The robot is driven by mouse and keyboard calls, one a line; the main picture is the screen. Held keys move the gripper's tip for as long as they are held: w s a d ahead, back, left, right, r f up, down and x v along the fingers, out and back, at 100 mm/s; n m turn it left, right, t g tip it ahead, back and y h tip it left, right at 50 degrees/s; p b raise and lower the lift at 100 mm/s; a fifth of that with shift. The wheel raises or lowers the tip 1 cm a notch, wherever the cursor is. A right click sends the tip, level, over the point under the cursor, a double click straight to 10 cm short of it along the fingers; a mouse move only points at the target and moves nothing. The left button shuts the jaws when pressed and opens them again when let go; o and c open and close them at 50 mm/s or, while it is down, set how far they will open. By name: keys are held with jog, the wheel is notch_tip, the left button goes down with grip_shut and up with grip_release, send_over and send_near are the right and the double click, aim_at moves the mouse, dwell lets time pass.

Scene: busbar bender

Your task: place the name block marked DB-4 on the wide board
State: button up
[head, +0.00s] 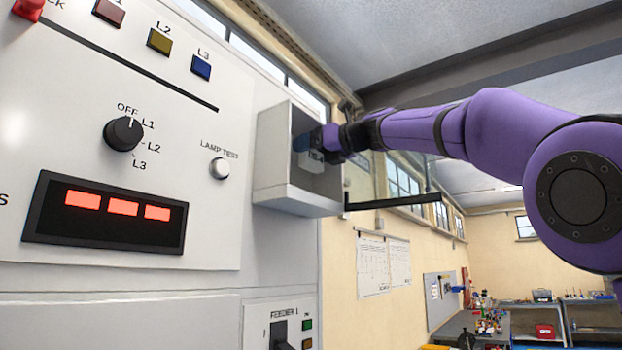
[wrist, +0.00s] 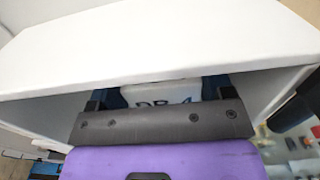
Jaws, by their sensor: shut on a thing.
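A pale block (head: 313,158) with dark lettering is between the fingers of my gripper (head: 308,143), inside an open-fronted white box on the side of the grey cabinet. In the wrist view the block (wrist: 160,92) shows the top of the marking DB-4; its lower part is hidden by my gripper's dark plate. My gripper (wrist: 160,100) is shut on it, with a blue-and-black finger on each side. Whether the block touches the box floor cannot be told. I cannot pick out the wide board with certainty.
The white box (head: 290,198) has walls close around my gripper. A black bar (head: 395,202) juts out right of it. The cabinet (head: 225,110) with its knob and lamps fills the left. Benches (head: 535,308) stand far off at lower right.

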jog(key=shift+s+d+f, duration=0.1)
jog(key=shift+f, duration=3)
jog(key=shift+a+f, duration=0.2)
jog(key=shift+f, duration=0.2)
jog(key=shift+f, duration=0.2)
jog(key=o, duration=0.9)
jog(key=shift+o, duration=0.2)
